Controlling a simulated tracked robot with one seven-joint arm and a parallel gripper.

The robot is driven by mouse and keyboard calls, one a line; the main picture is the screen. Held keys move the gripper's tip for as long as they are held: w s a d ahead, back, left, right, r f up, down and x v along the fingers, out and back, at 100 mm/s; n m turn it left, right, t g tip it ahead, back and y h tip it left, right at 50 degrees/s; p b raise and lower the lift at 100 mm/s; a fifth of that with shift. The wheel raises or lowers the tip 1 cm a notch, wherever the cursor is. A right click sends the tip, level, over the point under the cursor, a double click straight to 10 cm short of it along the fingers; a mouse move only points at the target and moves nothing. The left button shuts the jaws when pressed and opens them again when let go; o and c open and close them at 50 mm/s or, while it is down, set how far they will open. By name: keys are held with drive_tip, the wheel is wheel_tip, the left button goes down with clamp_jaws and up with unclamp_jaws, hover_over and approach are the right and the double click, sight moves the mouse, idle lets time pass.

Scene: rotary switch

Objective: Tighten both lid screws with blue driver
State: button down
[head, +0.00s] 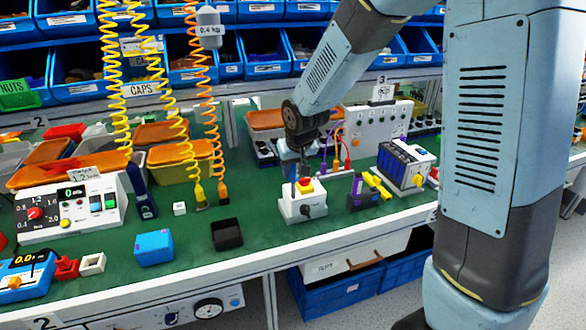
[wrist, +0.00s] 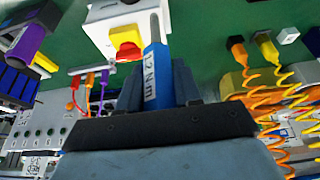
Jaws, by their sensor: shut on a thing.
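My gripper (head: 301,168) is shut on a blue driver (wrist: 156,78) marked 1.2 N m, seen between its fingers (wrist: 158,92) in the wrist view. The driver's grey shaft extends past the fingertips, beside the white switch box (wrist: 105,32). In the head view the white switch box (head: 292,209) stands on the green bench just below my gripper. I cannot make out the lid screws, or whether the driver tip touches the box.
A purple and black tool block (head: 357,193) and a blue-black module (head: 403,165) stand right of the box. A black open bin (head: 227,234) and a blue box (head: 154,247) lie left. Coiled yellow and orange cords (head: 209,110) hang left of my arm. Bare green bench lies in front.

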drive_tip(key=shift+m+h, duration=1)
drive_tip(key=shift+m, duration=1.5)
drive_tip(key=shift+d+r, duration=0.1)
drive_tip(key=shift+r, duration=2.9)
